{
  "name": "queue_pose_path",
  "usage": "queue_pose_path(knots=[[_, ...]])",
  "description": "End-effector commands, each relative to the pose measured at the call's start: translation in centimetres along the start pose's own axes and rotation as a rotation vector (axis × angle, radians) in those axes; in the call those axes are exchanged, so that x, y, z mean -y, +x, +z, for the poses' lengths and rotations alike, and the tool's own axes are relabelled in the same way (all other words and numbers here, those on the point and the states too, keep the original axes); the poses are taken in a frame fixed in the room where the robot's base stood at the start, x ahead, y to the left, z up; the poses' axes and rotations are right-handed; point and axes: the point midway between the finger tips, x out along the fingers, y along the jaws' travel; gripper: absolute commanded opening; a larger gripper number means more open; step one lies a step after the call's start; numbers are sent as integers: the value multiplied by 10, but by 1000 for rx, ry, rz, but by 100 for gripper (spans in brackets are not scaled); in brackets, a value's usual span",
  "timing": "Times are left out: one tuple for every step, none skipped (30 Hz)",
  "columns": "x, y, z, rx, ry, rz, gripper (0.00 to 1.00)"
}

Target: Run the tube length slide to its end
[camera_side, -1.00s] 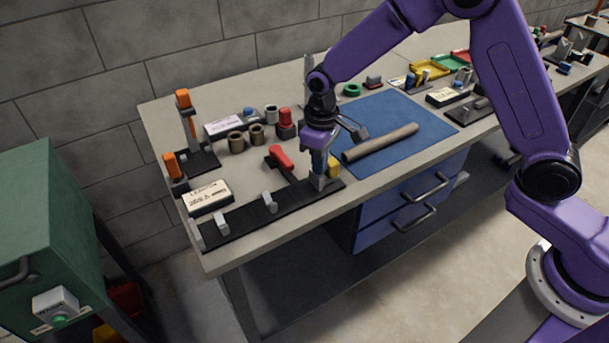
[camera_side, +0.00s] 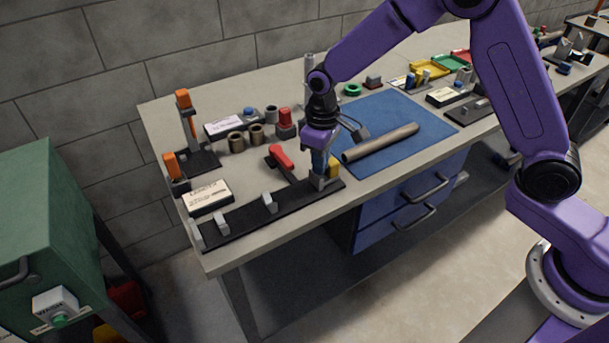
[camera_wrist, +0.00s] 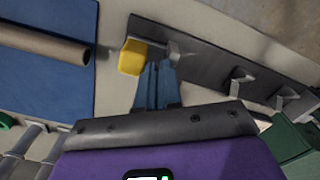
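The tube length slide is a black rail (camera_side: 245,220) with grey upright blocks along the front left edge of the bench. It also shows in the wrist view (camera_wrist: 205,62). At its right end in the side view stand a grey block (camera_side: 321,183) and a yellow block (camera_side: 333,167). The wrist view shows this yellow block (camera_wrist: 132,57) beside the grey block (camera_wrist: 174,50). My gripper (camera_side: 319,174) points down at this end, its blue fingers (camera_wrist: 157,68) close together at the grey block. Whether they grip it is hidden.
A brown tube (camera_side: 381,143) lies on the blue mat (camera_side: 395,112) right of my gripper. A red-handled tool (camera_side: 281,157) lies just behind the rail. Orange-topped posts (camera_side: 184,99) and a white label block (camera_side: 207,196) stand at the left.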

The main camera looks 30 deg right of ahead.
Motion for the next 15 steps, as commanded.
queue_pose_path(knots=[[0, 5, 3, 16, 3, 1, 0], [1, 5, 3, 16, 3, 1, 0], [3, 5, 2, 16, 2, 0, 0], [4, 5, 2, 15, 2, 0, 0], [5, 5, 1, 15, 2, 0, 0], [7, 5, 0, 15, 1, 0, 0], [8, 5, 0, 15, 1, 0, 0], [8, 5, -1, 14, 1, 0, 0], [9, 5, -1, 14, 1, -1, 0], [10, 5, -2, 14, 2, -1, 0], [10, 5, -2, 14, 2, -1, 0], [11, 4, -2, 14, 2, -1, 0], [11, 3, -2, 14, 1, -1, 0], [11, 2, -2, 13, 1, -1, 0], [11, 0, -2, 13, 1, -1, 0]])
